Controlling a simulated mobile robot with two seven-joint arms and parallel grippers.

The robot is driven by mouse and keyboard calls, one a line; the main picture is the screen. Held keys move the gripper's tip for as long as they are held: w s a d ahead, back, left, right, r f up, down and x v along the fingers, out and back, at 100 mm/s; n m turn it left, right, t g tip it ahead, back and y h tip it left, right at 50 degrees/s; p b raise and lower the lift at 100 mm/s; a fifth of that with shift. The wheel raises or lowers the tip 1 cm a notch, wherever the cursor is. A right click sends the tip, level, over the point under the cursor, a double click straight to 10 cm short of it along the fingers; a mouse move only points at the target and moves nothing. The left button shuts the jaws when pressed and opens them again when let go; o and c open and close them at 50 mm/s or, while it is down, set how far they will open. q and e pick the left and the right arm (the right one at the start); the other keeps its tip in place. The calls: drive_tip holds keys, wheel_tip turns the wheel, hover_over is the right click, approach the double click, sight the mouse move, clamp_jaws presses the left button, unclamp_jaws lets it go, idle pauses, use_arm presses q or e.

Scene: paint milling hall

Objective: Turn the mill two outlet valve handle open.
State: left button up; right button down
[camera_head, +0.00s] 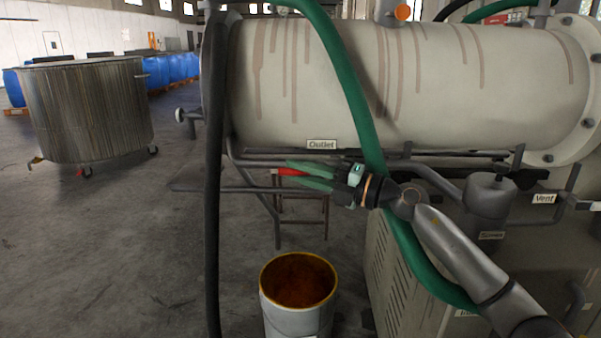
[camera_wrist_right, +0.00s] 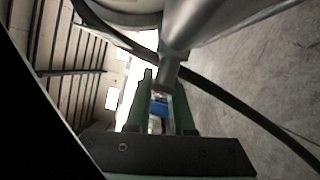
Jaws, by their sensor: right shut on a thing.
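The red valve handle (camera_head: 289,172) shows in the head view just below the plate reading "Outlet" (camera_head: 322,145), under the large cream mill drum (camera_head: 450,85). It lies roughly level in the picture, partly hidden by my gripper. My right gripper (camera_head: 295,173) comes in from the right with its green fingers above and below the handle, shut on it. In the right wrist view the fingers (camera_wrist_right: 159,100) reach toward grey pipework (camera_wrist_right: 172,65); the red of the handle cannot be made out there. My left gripper is not in view.
An open bucket (camera_head: 276,306), rusty brown inside, stands on the floor below. A green hose (camera_head: 345,75) hangs behind my right arm, and a dark hose (camera_head: 213,200) hangs at left. A large metal tub (camera_head: 85,110) stands far left.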

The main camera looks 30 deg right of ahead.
drive_tip(key=c, duration=0.8)
unclamp_jaws()
drive_tip(key=shift+d, duration=0.1)
drive_tip(key=v, duration=1.2)
drive_tip(key=shift+s+d+b, duration=0.1)
drive_tip(key=shift+s+b, duration=0.05)
drive_tip(key=shift+b, duration=0.15)
